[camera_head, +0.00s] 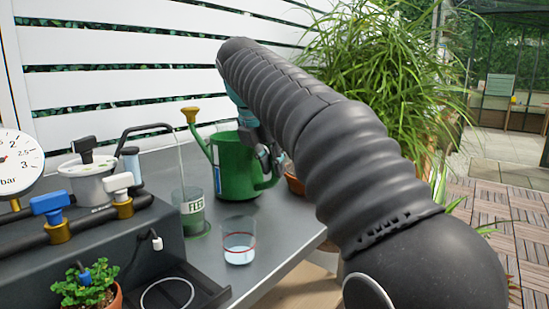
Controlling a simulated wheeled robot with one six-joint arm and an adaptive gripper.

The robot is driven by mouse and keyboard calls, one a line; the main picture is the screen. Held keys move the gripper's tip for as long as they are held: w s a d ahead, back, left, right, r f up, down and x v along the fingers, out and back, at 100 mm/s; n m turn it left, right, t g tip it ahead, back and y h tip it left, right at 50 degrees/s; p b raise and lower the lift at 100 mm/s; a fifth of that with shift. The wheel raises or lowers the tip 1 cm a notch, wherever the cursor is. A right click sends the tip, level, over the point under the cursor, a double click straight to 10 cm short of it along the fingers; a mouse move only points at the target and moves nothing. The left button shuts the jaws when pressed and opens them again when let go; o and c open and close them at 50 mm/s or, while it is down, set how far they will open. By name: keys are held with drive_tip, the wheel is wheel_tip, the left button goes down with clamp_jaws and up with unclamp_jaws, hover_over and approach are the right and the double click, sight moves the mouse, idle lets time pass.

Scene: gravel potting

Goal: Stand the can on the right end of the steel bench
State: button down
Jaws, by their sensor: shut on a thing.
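The green watering can (231,168) with a yellow rose is near the middle of the view, over the back part of the grey steel bench (275,236). It looks upright, its spout pointing up to the left and its handle on the right. My gripper (268,160) is at the handle side of the can and shut on it. My arm comes from the lower right and hides part of the grip. I cannot tell whether the can's base touches the bench.
A lettered beaker (190,222) stands under a thin tube left of the can. A clear glass with a red line (239,249) stands in front. A terracotta pot (295,185) is partly hidden behind my arm. Valves and a gauge (15,165) fill the left.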

drive_tip(key=shift+f, duration=0.3)
drive_tip(key=c, duration=1)
unclamp_jaws()
drive_tip(key=shift+s+f, duration=0.1)
drive_tip(key=shift+f, duration=0.1)
drive_tip(key=p+v, duration=0.4)
drive_tip(key=v, duration=0.8)
